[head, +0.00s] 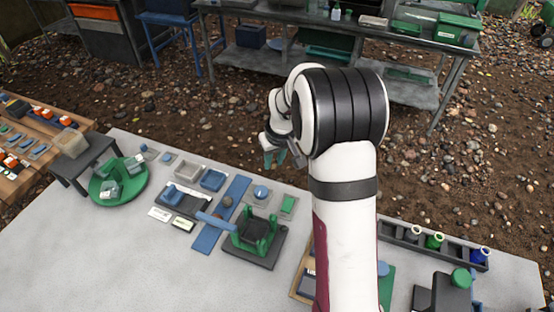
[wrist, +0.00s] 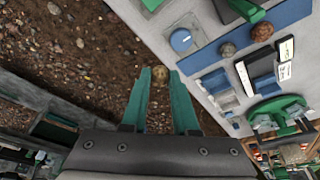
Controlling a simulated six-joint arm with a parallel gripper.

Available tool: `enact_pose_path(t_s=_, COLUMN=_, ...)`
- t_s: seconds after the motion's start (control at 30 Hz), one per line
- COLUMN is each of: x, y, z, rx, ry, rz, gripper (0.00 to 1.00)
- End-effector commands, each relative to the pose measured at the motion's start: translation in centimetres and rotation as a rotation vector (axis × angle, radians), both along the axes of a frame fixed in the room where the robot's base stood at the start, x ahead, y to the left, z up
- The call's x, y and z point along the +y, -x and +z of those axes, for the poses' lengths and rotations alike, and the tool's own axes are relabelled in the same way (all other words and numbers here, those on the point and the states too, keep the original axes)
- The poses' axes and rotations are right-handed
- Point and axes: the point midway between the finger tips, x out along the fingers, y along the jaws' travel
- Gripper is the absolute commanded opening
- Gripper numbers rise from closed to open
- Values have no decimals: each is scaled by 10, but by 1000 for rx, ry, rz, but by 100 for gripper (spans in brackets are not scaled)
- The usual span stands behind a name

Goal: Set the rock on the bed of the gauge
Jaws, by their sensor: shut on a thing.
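My gripper (wrist: 160,88) is shut on a small tan rock (wrist: 159,74), held at the tips of its green fingers. In the head view my gripper (head: 282,156) hangs beyond the table's far edge, and I cannot make out the rock there. No part is clearly marked as the gauge.
Two other rocks (wrist: 228,49) (wrist: 262,31) lie on a blue strip (head: 235,188). A green round plate (head: 137,186) holds blocks at left. My arm hides part of the table's right side.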

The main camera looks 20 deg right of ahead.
Motion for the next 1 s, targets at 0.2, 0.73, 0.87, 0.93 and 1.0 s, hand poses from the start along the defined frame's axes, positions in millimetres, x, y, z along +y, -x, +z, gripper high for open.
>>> enact_pose_path(t_s=0.2, x=79, y=-29, z=-4, rx=0, ry=3, rz=178, gripper=0)
enact_pose_path(t_s=0.73, x=240, y=-43, z=-20, rx=-1, ry=6, rz=502, gripper=0)
enact_pose_path(t_s=0.87, x=239, y=-42, z=-36, rx=1, ry=7, rz=500, gripper=0)
enact_pose_path(t_s=0.93, x=239, y=-42, z=-44, rx=1, ry=7, rz=499, gripper=0)
enact_pose_path(t_s=1.0, x=238, y=-43, z=-50, rx=-1, ry=7, rz=499, gripper=0)
